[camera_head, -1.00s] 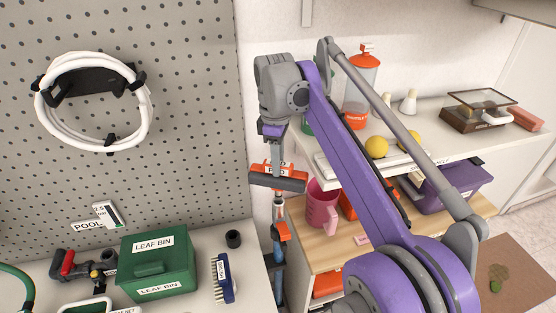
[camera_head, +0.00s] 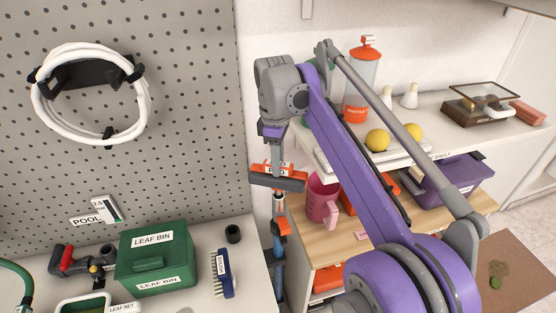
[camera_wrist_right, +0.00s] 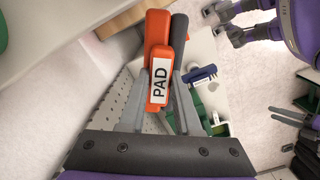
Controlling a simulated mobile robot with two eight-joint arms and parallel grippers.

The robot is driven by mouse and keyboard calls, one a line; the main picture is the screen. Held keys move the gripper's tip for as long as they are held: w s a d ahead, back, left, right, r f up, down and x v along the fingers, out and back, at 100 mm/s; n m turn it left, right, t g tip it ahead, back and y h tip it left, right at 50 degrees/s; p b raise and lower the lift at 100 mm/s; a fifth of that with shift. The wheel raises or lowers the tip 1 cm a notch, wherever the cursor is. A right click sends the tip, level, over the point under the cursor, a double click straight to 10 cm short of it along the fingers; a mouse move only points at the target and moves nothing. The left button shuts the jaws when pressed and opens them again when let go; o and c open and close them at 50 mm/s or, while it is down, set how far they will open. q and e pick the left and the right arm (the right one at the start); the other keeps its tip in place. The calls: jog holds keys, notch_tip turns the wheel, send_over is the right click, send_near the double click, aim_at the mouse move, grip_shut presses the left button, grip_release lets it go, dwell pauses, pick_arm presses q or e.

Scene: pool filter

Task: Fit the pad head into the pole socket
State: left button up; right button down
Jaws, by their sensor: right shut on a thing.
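My right gripper (camera_head: 277,165) is shut on the orange pad head (camera_head: 262,175), which has a dark grey roller-like pad along its side. In the right wrist view the pad head (camera_wrist_right: 158,88) sits between the two fingers, its white PAD label facing the camera. In the head view, a pole (camera_head: 279,240) with an orange and white upper part stands upright below the pad head, beside the bench edge. A gap seems to show between them, but the socket itself is too small to make out. My left gripper is not in the head view.
A green leaf bin (camera_head: 157,262), a blue brush (camera_head: 222,272) and a black cup (camera_head: 233,234) stand on the left bench. A shelf unit on the right holds a pink jug (camera_head: 321,203), yellow balls (camera_head: 378,140) and a purple bin (camera_head: 455,182).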

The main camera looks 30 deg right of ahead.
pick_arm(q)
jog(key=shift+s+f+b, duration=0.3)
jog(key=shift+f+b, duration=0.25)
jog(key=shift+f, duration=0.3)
pick_arm(e)
jog(key=shift+f, duration=1.3)
jog(key=c, duration=0.5)
grip_release()
jog(key=shift+r+p, duration=0.85)
jog(key=shift+r, duration=0.55)
jog(key=shift+w+r+p, duration=0.1)
jog(key=shift+r+p, duration=0.6)
jog(key=shift+r, duration=0.5)
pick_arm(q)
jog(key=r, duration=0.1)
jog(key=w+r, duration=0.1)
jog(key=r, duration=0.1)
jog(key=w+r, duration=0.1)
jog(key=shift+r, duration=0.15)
pick_arm(e)
jog(key=shift+f, duration=0.1)
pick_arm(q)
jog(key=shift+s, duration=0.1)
